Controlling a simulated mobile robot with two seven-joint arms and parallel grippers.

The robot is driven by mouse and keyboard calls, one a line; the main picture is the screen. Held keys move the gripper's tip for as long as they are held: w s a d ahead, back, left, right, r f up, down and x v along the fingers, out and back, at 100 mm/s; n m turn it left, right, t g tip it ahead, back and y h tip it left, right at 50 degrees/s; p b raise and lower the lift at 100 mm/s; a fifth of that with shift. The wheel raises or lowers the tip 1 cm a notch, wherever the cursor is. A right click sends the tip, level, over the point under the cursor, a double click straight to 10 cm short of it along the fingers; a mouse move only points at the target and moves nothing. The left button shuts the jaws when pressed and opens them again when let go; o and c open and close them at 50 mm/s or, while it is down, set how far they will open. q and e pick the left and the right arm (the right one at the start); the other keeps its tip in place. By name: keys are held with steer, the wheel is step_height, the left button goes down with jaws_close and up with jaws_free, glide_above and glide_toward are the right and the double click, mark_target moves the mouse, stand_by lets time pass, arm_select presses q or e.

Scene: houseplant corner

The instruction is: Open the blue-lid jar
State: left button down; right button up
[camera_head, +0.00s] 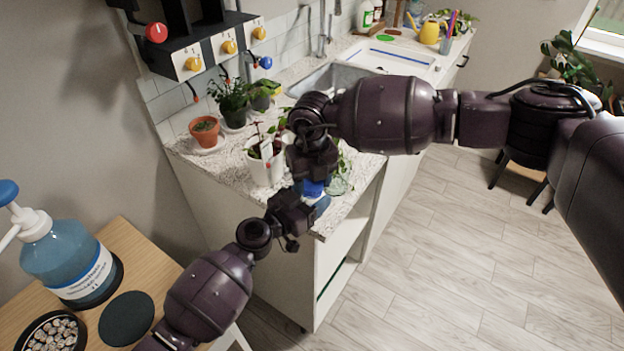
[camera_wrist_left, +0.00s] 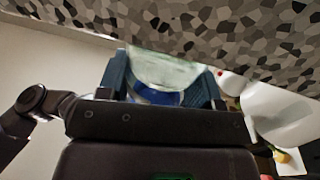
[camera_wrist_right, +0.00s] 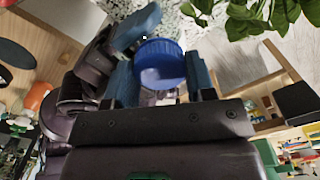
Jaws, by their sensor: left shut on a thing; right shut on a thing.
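The jar's blue lid (camera_head: 313,188) shows as a small patch between my two grippers near the counter's front edge. In the right wrist view the round ribbed lid (camera_wrist_right: 160,63) sits between the fingers of my right gripper (camera_wrist_right: 162,75), which is shut on it. In the left wrist view the clear jar (camera_wrist_left: 167,70) is between the blue-padded fingers of my left gripper (camera_wrist_left: 162,85), which is shut on its body. A blue band shows at the jar's near end. The grippers hide most of the jar in the head view. I cannot tell whether lid and jar are apart.
A white pot (camera_head: 264,168) with a plant stands close to the left of my grippers. A terracotta pot (camera_head: 205,132) and other plants stand behind it on the speckled counter (camera_head: 222,172). A blue pump bottle (camera_head: 70,262) is on the wooden table at lower left.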

steer(key=n, duration=0.8)
steer(key=o, duration=1)
steer(key=shift+s, duration=0.1)
steer(key=shift+a, duration=0.15)
